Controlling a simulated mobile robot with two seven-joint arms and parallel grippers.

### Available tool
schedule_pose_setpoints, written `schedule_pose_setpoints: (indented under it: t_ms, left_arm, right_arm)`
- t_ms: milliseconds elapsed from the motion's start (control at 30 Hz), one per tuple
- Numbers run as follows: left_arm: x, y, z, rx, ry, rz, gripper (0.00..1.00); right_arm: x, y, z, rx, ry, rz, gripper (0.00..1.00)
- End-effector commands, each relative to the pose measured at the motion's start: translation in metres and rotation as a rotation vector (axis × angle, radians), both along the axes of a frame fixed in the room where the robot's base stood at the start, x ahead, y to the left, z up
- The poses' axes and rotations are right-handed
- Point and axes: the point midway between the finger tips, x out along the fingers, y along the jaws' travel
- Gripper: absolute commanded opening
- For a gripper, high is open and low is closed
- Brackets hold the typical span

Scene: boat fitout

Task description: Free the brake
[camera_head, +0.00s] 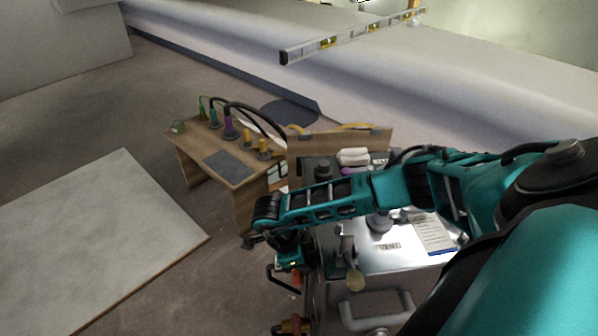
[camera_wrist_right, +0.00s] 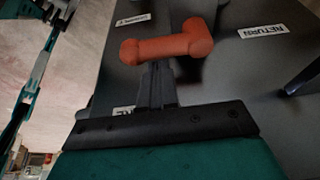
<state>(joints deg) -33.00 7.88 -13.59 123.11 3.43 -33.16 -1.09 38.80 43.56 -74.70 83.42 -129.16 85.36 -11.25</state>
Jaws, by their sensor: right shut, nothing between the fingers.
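An orange-red handle (camera_wrist_right: 165,47) with a crossbar and a knob-like end stands out from a dark panel (camera_wrist_right: 225,75) in the right wrist view. My right gripper (camera_wrist_right: 157,72) is shut and empty, with its fingertips just below the handle's crossbar in that picture; I cannot tell whether they touch it. A white label (camera_wrist_right: 123,110) beside the fingers is partly covered, so its word cannot be read in full. In the head view my right gripper (camera_head: 290,264) is at the left side of the metal-topped cabinet (camera_head: 395,262), and a bit of orange-red (camera_head: 297,279) shows beside it. My left gripper is out of view.
A "RETURN" label (camera_wrist_right: 263,31) and another label (camera_wrist_right: 132,19) are on the panel. A wooden bench (camera_head: 236,172) with coloured fittings stands behind the cabinet. A pale board (camera_head: 105,240) lies on the floor at left. A spirit level (camera_head: 350,37) is at the back.

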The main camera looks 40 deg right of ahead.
Motion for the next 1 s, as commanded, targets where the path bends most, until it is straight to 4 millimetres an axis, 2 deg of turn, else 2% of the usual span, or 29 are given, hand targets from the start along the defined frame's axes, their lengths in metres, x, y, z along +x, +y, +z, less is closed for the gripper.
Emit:
schedule_pose_setpoints:
  t_ms: [433,1000]
  left_arm:
    - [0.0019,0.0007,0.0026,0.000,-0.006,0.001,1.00]
    - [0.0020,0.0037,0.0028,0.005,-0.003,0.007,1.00]
  right_arm:
    - [-0.0001,0.0001,-0.0009,0.001,-0.001,-0.006,0.00]
    - [0.0004,0.0016,-0.0004,0.003,-0.002,-0.121,0.00]
